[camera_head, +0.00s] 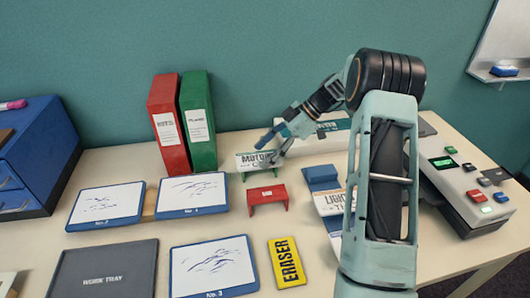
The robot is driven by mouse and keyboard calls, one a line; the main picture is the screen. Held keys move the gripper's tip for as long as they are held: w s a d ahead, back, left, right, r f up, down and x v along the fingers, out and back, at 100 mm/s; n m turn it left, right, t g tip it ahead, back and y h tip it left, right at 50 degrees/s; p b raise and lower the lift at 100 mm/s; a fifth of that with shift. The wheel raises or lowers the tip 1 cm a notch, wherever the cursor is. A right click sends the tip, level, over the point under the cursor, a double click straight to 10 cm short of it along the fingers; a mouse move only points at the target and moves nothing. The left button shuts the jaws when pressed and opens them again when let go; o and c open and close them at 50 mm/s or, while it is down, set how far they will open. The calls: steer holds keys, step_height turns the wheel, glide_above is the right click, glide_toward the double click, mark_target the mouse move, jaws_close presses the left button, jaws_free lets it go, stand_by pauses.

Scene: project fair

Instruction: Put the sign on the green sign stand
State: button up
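The sign (248,159) is a pale plate with green edging and dark lettering that begins "MOTOR". It stands at the green sign stand (246,176), whose green legs show just below it. I cannot tell if it rests fully on the stand. My gripper (269,150) is at the sign's right part and covers some of its lettering. Its fingers look spread, one near the top edge and one lower, but whether they grip the sign is too small to tell. A red sign stand (267,197) stands empty just in front.
Red (168,125) and green binders (198,120) stand behind left. A sign beginning "LIGHT" (328,204) and a grey button console (460,190) are right.

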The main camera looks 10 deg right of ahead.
steer(key=o, duration=0.4)
steer(key=shift+c, duration=0.2)
steer(key=v, duration=1.2)
steer(key=shift+p, duration=0.45)
